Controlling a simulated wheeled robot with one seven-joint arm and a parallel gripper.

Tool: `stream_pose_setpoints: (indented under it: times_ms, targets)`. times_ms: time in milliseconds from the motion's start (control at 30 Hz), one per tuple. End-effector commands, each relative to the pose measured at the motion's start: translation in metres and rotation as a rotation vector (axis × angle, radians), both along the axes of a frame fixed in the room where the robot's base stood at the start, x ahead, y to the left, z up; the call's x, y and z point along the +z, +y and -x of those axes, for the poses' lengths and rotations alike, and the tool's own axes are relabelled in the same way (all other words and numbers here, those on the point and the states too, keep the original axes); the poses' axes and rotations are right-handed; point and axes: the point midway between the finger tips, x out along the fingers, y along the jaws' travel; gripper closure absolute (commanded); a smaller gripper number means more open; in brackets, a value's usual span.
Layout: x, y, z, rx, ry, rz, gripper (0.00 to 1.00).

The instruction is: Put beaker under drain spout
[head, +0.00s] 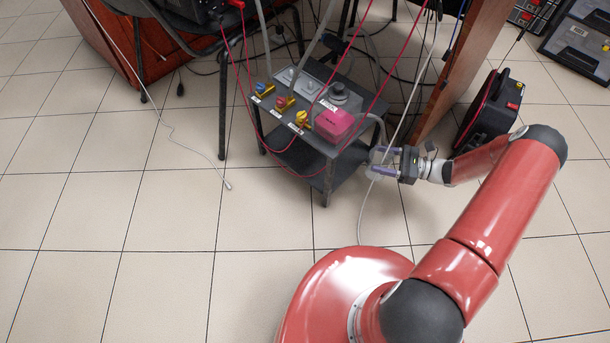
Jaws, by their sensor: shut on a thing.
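My gripper (377,162) is at the right side of the small dark cart (312,138), beside its right edge. Its two purplish fingers stand apart, closed on a pale, see-through thing that looks like the beaker (374,158). The beaker is small and blurred here, so its level and contents cannot be told. A pink box (334,122) sits on the cart's top near its right front corner. A grey hose (379,121) curves down beside that box, close above my gripper. I cannot tell for certain which part is the drain spout.
Blue, red and yellow valves (302,118) stand on the cart, with red cables looping around it. A white cable (362,215) hangs to the floor by my gripper. A wooden desk leg (455,85) and a black-and-red case (488,110) stand to the right. The floor in front is clear.

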Motion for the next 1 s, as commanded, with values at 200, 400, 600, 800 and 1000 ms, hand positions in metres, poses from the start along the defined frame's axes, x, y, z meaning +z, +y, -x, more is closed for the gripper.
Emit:
stream_pose_setpoints:
  times_ms: [200, 400, 600, 800, 1000]
  targets:
    - [-0.016, 0.012, 0.003, 0.052, -0.003, -0.003, 0.63]
    - [-0.015, 0.064, -0.002, 0.053, -0.002, -0.003, 0.63]
    - [-0.016, 0.117, -0.008, 0.052, -0.003, -0.003, 0.63]
    - [-0.016, 0.152, -0.013, 0.049, -0.004, -0.001, 0.63]
    - [-0.015, 0.165, -0.015, 0.047, -0.003, -0.003, 0.63]
